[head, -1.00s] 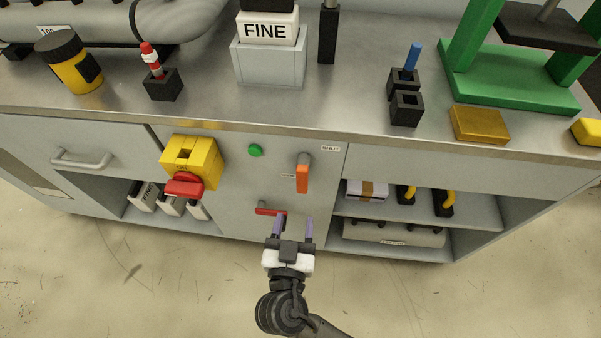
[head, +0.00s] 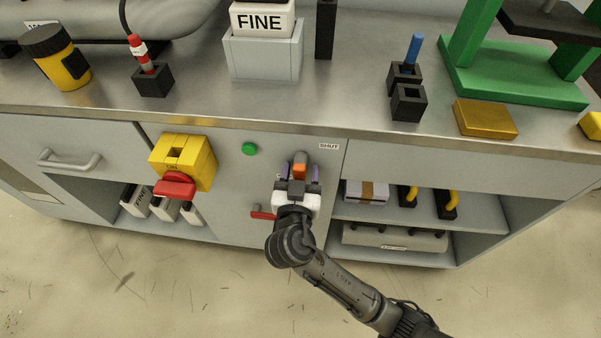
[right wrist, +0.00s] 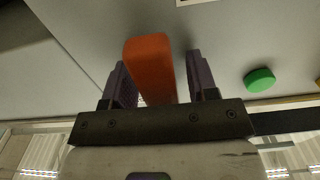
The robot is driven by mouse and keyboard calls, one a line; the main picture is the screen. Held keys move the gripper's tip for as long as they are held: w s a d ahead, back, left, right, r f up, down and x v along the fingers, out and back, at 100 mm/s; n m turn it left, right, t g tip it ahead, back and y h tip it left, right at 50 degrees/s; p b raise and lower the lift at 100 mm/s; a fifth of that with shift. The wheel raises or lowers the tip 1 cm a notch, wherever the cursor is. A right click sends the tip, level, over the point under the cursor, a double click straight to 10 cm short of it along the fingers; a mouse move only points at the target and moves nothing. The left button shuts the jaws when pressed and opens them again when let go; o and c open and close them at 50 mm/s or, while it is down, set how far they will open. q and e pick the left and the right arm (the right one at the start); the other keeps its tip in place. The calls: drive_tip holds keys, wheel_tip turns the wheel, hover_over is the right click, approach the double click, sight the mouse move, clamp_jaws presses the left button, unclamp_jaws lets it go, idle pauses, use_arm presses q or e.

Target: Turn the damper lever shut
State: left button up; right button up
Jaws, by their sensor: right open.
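The damper lever has an orange handle (head: 299,168) on a grey pivot, on the bench's front panel. In the head view its lower part is hidden behind my right gripper (head: 300,172). In the right wrist view the orange handle (right wrist: 150,68) stands between the two purple fingers of my right gripper (right wrist: 160,82). The fingers are open, one on each side, with a visible gap on the right side. A small SHUT label (head: 329,147) is on the panel, up and right of the lever. My left gripper is not in view.
A yellow box with a red knob (head: 175,186) is left of the lever. A red lever (head: 262,213) sits below it, close to my right gripper. A green button (head: 249,149) is up left. Open shelves (head: 395,232) lie to the right.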

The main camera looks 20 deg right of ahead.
drive_tip(key=shift+c, duration=0.2)
clamp_jaws()
idle(0.3)
